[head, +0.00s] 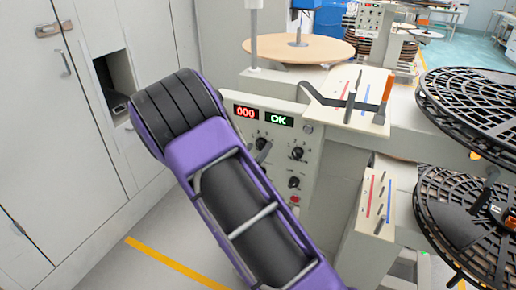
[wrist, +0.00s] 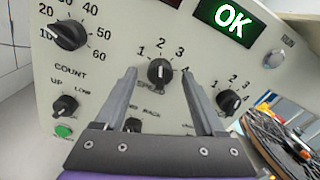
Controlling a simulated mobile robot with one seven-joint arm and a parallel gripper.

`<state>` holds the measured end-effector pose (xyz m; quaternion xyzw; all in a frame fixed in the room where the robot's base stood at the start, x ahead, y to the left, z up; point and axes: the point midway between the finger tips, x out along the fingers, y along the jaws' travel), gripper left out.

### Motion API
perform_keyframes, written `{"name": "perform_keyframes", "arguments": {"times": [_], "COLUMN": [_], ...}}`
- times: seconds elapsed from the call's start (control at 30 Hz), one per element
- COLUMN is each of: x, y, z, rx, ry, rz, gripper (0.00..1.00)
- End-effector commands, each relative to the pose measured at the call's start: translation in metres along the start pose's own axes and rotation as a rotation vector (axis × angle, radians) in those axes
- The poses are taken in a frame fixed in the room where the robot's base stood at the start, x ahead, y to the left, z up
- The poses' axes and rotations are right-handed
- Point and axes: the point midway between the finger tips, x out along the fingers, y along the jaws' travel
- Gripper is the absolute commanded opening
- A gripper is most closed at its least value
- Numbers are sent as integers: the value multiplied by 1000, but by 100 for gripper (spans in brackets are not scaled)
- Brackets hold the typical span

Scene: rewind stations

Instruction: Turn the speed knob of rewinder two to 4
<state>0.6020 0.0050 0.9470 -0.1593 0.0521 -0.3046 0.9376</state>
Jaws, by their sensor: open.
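In the wrist view a black speed knob (wrist: 160,73) sits mid-panel, with the word SPEED partly hidden below it. Figures 1, 2 and 3 show around it, and a 4 is partly covered by the right finger. Its pale mark points roughly up, near 2; I cannot tell exactly. My gripper (wrist: 159,71) is open, its fingertips left and right of this knob. I cannot tell whether they touch it. In the head view the control panel (head: 312,163) stands beyond my purple arm, which hides part of it. No rewinder number is readable.
Another 1-to-4 knob (wrist: 228,101) is close right of the fingers. A count dial (wrist: 68,35), an UP/LOW knob (wrist: 65,107) and a green button (wrist: 62,131) are left. Black reels (head: 470,105) stand right in the head view. Grey cabinets (head: 45,130) are left.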

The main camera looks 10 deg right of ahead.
Motion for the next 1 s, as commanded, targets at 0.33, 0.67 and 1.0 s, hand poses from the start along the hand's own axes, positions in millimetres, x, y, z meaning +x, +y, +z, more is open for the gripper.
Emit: {"name": "perform_keyframes", "arguments": {"times": [0.33,0.67,1.0], "x": [9,8,8], "y": [0,0,0], "z": [0,0,0], "rx": [-1,-1,4], "ry": [0,0,0], "rz": [1,0,0], "gripper": [72,23,0]}}
